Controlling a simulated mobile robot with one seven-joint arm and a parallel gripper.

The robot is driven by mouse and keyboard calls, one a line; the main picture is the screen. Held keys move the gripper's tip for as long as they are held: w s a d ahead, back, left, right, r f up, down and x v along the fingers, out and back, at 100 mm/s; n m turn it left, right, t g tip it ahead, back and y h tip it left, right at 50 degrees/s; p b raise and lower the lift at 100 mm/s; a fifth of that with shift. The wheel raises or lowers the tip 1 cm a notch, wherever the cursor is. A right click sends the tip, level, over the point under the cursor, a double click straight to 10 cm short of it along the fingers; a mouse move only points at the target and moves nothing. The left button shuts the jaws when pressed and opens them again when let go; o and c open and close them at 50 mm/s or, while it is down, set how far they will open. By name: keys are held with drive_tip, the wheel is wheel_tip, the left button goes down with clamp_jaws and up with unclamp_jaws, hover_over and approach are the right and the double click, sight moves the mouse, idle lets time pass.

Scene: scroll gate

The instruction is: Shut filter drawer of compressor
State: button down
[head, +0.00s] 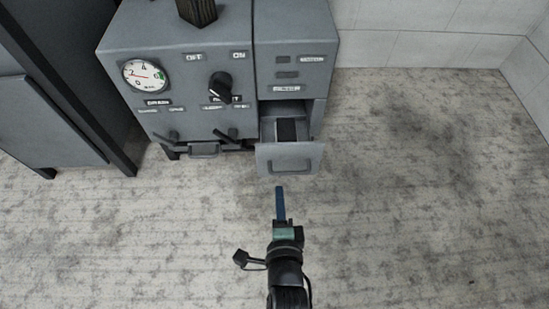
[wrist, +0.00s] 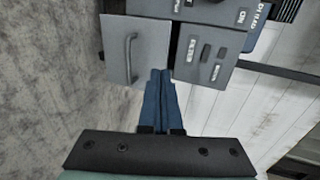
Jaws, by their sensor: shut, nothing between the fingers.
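The compressor (head: 186,38) is a grey cabinet with a gauge, a black knob and labels. Its filter drawer (head: 287,160) sticks out at the lower right of the front, with a dark filter inside and a handle on its face. In the wrist view the drawer front (wrist: 134,64) with its handle is at upper left. My gripper (head: 279,188) is shut and empty, its blue fingers pointing at the drawer front from a short distance in the head view. In the wrist view the fingertips (wrist: 161,72) appear beside the drawer front's edge; I cannot tell whether they touch.
A dark grey cabinet (head: 45,115) stands at left. White walls (head: 430,35) are behind. The floor (head: 420,190) at right is clear.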

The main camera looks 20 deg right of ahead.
sight(276, 147)
drive_tip(key=b+x, duration=0.2)
drive_tip(key=x, duration=0.2)
drive_tip(key=b+x, duration=0.2)
drive_tip(key=x, duration=0.2)
drive_tip(key=b+x, duration=0.3)
drive_tip(key=x, duration=0.1)
drive_tip(key=shift+r, duration=0.4)
drive_tip(key=shift+w+d+r, duration=0.15)
drive_tip(key=shift+w, duration=0.4)
